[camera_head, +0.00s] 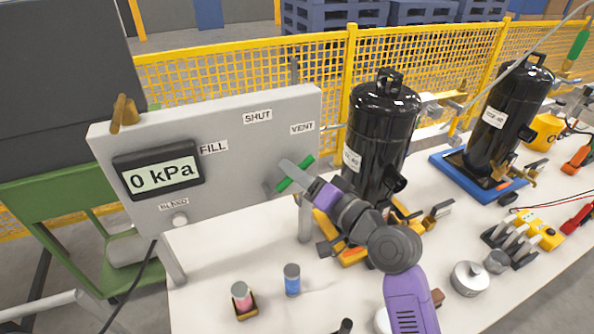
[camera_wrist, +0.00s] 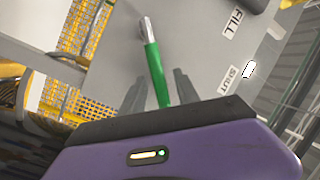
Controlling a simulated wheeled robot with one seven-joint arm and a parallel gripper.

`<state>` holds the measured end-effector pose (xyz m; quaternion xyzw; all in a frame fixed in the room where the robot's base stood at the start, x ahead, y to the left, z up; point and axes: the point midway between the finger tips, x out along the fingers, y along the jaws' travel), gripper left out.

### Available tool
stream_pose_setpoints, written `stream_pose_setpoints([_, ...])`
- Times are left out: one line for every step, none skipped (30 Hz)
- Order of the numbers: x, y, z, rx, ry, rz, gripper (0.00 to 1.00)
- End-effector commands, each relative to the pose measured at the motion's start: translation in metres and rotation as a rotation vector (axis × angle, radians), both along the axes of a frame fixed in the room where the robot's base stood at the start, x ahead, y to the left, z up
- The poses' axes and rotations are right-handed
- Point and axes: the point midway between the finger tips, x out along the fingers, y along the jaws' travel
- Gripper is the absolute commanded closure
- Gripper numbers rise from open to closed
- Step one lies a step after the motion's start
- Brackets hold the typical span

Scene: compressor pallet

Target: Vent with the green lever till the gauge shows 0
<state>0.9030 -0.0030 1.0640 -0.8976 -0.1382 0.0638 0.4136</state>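The gauge (camera_head: 157,178) on the grey panel reads 0 kPa. The green lever (camera_head: 306,162) is at the right part of the panel, its handle slanting up and right toward the VENT label (camera_head: 302,128). My gripper (camera_head: 296,174) is at the lever. In the wrist view the green handle (camera_wrist: 155,72) runs between the two fingers of my gripper (camera_wrist: 160,85), with a gap visible on each side. The gripper is open around the handle. The SHUT label (camera_head: 257,116) and FILL label (camera_head: 213,147) sit farther left. My gripper partly hides the lever in the head view.
A black compressor (camera_head: 383,130) stands close right of my gripper, with another (camera_head: 505,118) on a blue base farther right. Yellow mesh fencing (camera_head: 235,75) runs behind.

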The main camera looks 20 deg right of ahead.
Motion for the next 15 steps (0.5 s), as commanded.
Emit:
stream_pose_setpoints([0.0006, 0.0003, -0.0001, 0.000, 0.000, 0.000, 0.62])
stream_pose_setpoints([0.0008, 0.0003, -0.0001, 0.000, 0.000, 0.000, 0.62])
stream_pose_setpoints([0.0007, 0.0002, -0.0003, 0.000, 0.000, 0.000, 0.62])
stream_pose_setpoints([0.0006, 0.0002, -0.0003, 0.000, 0.000, 0.000, 0.62])
stream_pose_setpoints([0.0006, 0.0002, -0.0003, 0.000, 0.000, 0.000, 0.62])
stream_pose_setpoints([0.0005, 0.0001, -0.0002, 0.000, 0.000, 0.000, 0.62])
stream_pose_setpoints([0.0005, 0.0001, -0.0002, 0.000, 0.000, 0.000, 0.66])
stream_pose_setpoints([0.0004, 0.0001, -0.0002, 0.000, 0.000, 0.000, 0.72])
stream_pose_setpoints([0.0004, 0.0001, -0.0002, 0.000, 0.000, 0.000, 0.80])
stream_pose_setpoints([0.0003, 0.0000, -0.0002, 0.000, 0.000, 0.000, 0.86])
stream_pose_setpoints([0.0003, 0.0000, -0.0002, 0.000, -0.001, -0.001, 0.92])
stream_pose_setpoints([0.0003, 0.0000, -0.0003, 0.000, 0.000, 0.000, 0.99])
stream_pose_setpoints([0.0003, 0.0000, -0.0002, 0.000, -0.001, -0.001, 1.00])
stream_pose_setpoints([0.0002, -0.0001, -0.0003, 0.000, -0.001, -0.001, 1.00])
stream_pose_setpoints([0.0002, -0.0001, -0.0003, 0.000, -0.001, -0.001, 1.00])
